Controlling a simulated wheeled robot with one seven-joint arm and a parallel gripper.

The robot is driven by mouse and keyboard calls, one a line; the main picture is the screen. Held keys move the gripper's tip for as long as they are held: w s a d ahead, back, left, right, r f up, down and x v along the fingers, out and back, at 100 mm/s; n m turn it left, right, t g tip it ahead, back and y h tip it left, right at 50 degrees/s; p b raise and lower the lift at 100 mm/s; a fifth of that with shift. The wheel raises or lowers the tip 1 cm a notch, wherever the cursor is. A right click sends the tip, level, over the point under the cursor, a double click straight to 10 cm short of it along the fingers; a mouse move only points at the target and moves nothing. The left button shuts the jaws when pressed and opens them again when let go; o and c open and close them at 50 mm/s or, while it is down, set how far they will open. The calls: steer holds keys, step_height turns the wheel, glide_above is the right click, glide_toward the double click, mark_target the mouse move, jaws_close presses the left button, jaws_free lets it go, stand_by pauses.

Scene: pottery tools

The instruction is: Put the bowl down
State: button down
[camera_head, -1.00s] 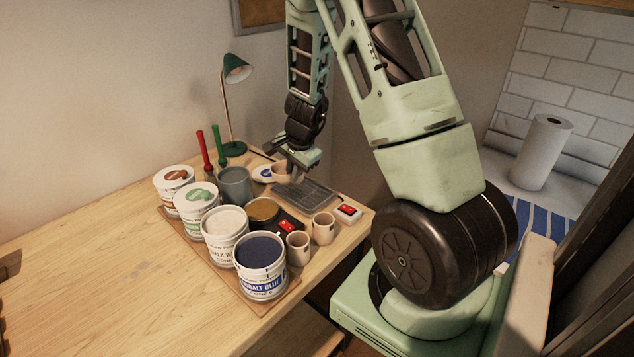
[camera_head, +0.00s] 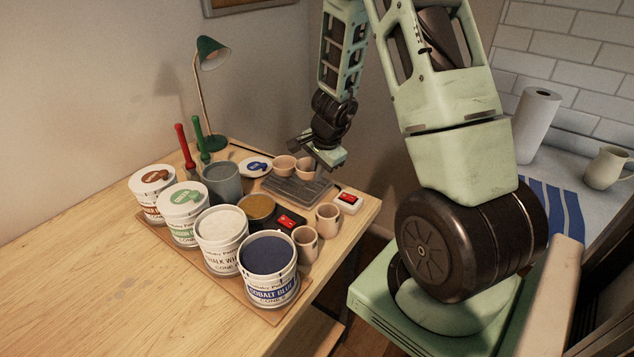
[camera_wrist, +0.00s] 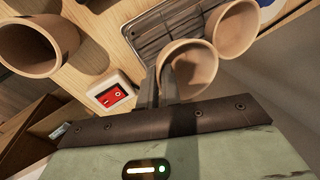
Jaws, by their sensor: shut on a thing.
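My gripper (camera_head: 312,158) is at the far end of the wooden table. It is shut on the rim of a small tan bowl (camera_wrist: 197,67), which also shows in the head view (camera_head: 305,169). The gripper partly hides this bowl in the head view. A second similar bowl (camera_head: 284,166) is right beside it on the left; it also shows in the wrist view (camera_wrist: 236,30). Both are behind the dark ribbed tray (camera_head: 297,189). I cannot tell whether the held bowl touches the surface below.
A saucer with a blue mark (camera_head: 257,167) and a grey pot (camera_head: 222,182) stand left of the bowls. Two tan cups (camera_head: 305,244) (camera_head: 327,217), a red switch box (camera_head: 348,202) and paint buckets (camera_head: 268,265) stand nearer. The table's left side is clear.

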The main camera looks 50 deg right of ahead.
steer(key=shift+f+b, duration=0.35)
steer(key=shift+f, duration=0.75)
steer(key=shift+f, duration=0.15)
steer(key=c, duration=1.6)
jaws_free()
